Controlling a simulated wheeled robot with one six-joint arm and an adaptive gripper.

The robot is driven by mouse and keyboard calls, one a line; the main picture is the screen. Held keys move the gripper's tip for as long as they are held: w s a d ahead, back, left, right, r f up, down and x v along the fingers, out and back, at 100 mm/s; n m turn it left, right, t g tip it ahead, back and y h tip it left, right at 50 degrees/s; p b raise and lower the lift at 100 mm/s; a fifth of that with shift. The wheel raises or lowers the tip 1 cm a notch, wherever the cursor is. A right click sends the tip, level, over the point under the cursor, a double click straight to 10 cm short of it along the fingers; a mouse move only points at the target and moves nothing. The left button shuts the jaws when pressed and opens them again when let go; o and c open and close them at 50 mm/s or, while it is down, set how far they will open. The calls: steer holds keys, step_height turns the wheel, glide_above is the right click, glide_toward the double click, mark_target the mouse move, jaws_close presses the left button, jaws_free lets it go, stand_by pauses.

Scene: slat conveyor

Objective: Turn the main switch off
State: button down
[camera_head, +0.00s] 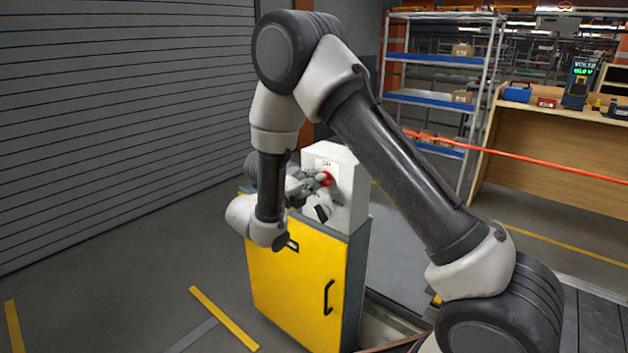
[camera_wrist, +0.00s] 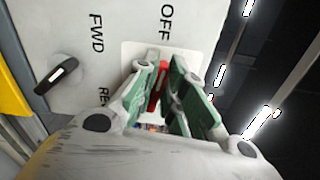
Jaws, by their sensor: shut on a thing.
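The main switch has a red handle (camera_wrist: 155,88) on a light square plate (camera_wrist: 131,52), with the word OFF printed above it in the wrist view. In the head view the red of the switch (camera_head: 326,179) shows on the front of the light grey control box (camera_head: 348,207). My gripper (camera_wrist: 163,78) is shut on the red handle, with a green-padded finger on each side. The lower part of the handle is hidden by the fingers. In the head view my gripper (camera_head: 311,184) reaches the box from the left.
A black selector knob (camera_wrist: 62,76) marked FWD and REV sits beside the switch. The box stands on a yellow cabinet (camera_head: 285,290). A roller shutter (camera_head: 110,110) is at left, shelving (camera_head: 440,102) and a wooden bench (camera_head: 550,155) behind. An orange line (camera_head: 530,160) crosses at right.

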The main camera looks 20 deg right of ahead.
steer(key=shift+f+n, duration=0.1)
steer(key=shift+n, duration=0.7)
steer(key=c, duration=1.5)
jaws_free()
steer(key=shift+a, duration=0.1)
steer(key=v, duration=1.2)
